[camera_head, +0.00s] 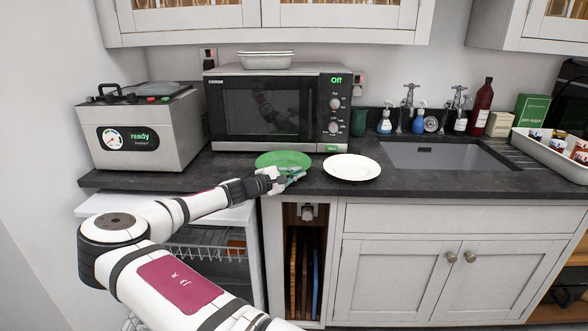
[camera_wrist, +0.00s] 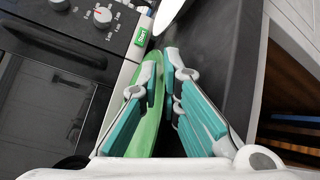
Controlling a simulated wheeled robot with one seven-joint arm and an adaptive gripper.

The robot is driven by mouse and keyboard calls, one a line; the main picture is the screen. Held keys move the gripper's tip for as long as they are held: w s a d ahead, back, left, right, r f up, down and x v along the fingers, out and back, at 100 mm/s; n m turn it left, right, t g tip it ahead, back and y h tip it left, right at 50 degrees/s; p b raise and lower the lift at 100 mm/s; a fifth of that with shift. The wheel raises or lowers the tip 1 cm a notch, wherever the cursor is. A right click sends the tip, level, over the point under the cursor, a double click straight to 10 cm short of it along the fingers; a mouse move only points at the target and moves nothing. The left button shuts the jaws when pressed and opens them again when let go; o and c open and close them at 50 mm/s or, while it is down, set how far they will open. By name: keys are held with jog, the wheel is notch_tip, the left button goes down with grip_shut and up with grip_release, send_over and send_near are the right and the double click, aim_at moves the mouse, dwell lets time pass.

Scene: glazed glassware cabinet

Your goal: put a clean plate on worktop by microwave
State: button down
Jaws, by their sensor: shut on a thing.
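A green plate (camera_head: 283,159) is at the worktop's front, just before the microwave (camera_head: 263,108). My gripper (camera_head: 291,177) is shut on the plate's near right edge. In the wrist view the green plate (camera_wrist: 149,128) shows at the fingers (camera_wrist: 163,72), running back under the left finger. I cannot tell whether the plate rests fully on the dark worktop (camera_head: 420,183) or is slightly above it. A white plate (camera_head: 352,167) lies flat on the worktop to the right, apart from my gripper. Its edge also shows at the top of the wrist view (camera_wrist: 168,14).
A grey appliance (camera_head: 140,135) marked "ready" stands left of the microwave. The sink (camera_head: 440,155), taps and several bottles are to the right, with a white tray (camera_head: 550,150) at the far right. Below the worktop, an open rack (camera_head: 205,245) and a narrow slot hold things.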

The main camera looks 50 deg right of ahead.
jog(key=shift+f, duration=0.2)
jog(key=c, duration=1.7)
grip_release()
jog(key=shift+s+f, duration=0.1)
jog(key=shift+f, duration=0.15)
jog(key=w+a+r, duration=0.1)
jog(key=a, duration=1.1)
jog(key=shift+w+r, duration=0.3)
jog(key=shift+r, duration=0.1)
jog(key=shift+d, duration=0.1)
